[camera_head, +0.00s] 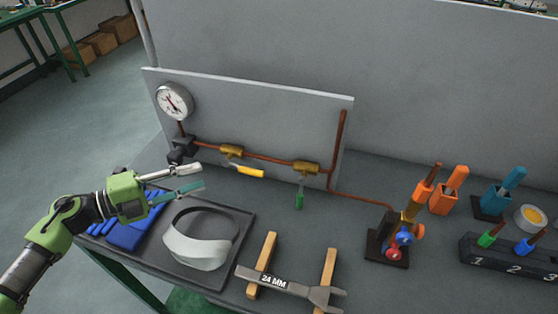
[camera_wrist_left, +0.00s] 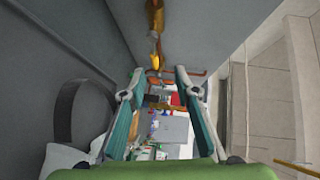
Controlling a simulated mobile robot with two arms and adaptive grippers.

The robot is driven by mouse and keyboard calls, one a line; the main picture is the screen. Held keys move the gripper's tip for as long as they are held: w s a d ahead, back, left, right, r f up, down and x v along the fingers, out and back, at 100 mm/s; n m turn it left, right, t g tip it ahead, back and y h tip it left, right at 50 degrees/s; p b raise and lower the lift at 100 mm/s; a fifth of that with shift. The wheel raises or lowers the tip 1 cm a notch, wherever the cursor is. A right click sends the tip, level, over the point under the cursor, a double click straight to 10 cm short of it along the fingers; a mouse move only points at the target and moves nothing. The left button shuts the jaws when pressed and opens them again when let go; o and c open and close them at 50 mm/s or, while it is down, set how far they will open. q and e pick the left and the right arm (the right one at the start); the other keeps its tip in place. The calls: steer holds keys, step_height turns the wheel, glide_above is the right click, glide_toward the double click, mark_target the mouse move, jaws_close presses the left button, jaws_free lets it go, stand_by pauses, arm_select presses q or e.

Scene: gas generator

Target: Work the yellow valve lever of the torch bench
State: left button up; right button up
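The yellow valve lever (camera_head: 249,171) sits under the left brass valve (camera_head: 231,150) on the copper pipe and points right, tilted slightly down. In the left wrist view the yellow lever (camera_wrist_left: 155,62) shows ahead, between and beyond the fingertips. My left gripper (camera_head: 203,176) is open and empty, to the left of the lever and apart from it, its fingers pointing right. Both fingers also show spread in the left wrist view (camera_wrist_left: 160,70). My right gripper is not in view.
A green lever (camera_head: 299,197) hangs down from the right brass valve (camera_head: 306,167). A pressure gauge (camera_head: 173,102) is on the upright panel (camera_head: 262,120). A white visor (camera_head: 197,250) lies below my gripper. A 24 MM wrench (camera_head: 290,284) rests on wooden blocks. A torch stand (camera_head: 388,250) is at right.

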mark_target(247, 173)
arm_select(q)
steer(key=shift+s+d+f+g, duration=0.15)
steer(key=shift+s+d+f, duration=0.1)
steer(key=shift+d, duration=0.2)
steer(key=shift+s+d+f+g, duration=0.15)
steer(key=shift+d+f, duration=0.05)
steer(key=shift+d, duration=0.25)
steer(key=shift+s+d, duration=0.1)
steer(key=shift+d, duration=0.25)
steer(key=p+x, duration=0.3)
steer(key=x, duration=0.8)
steer(key=shift+d, duration=0.2)
steer(key=shift+w+d+f+p, duration=0.2)
steer(key=shift+d+p, duration=0.15)
steer(key=shift+d, duration=0.1)
jaws_close()
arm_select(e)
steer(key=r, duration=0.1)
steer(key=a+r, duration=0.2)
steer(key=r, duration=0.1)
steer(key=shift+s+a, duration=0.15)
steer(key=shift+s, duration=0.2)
